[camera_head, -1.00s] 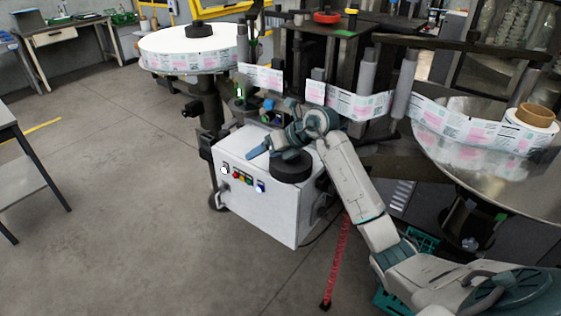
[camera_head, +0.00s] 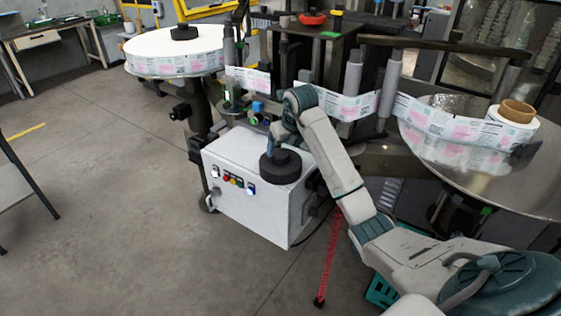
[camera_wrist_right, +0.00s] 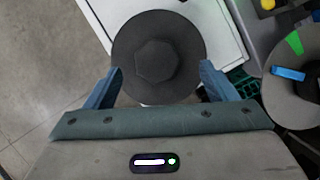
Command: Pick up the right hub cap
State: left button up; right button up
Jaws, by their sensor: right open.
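The right hub cap (camera_head: 287,167) is a round black stepped disc with a narrower raised top. It lies on the white cabinet (camera_head: 262,209), near its back right. In the right wrist view the hub cap (camera_wrist_right: 158,52) shows from above with a faceted centre. My right gripper (camera_head: 270,146) is at the hub cap, pointing down. In the wrist view its two blue fingers (camera_wrist_right: 162,82) are spread, one on each side of the cap's near part. I cannot tell whether they touch it. The gripper is empty. My left gripper is not in view.
Another black hub (camera_head: 185,33) sits on the white reel at left. A label web (camera_head: 345,106) runs behind my right arm to the metal disc (camera_head: 500,185) at right. Buttons are on the cabinet's front. Open floor lies at left.

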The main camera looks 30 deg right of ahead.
aim_at(281, 153)
jog(key=p+x, duration=0.1)
jog(key=x, duration=0.2)
jog(key=shift+a+f+p, duration=0.15)
jog(key=shift+a+p, duration=0.05)
jog(key=shift+p, duration=0.1)
jog(key=shift+w+f, duration=0.15)
jog(key=shift+f, duration=0.2)
jog(key=c, duration=1.2)
jog(key=shift+c, duration=0.4)
jog(key=shift+r, duration=0.15)
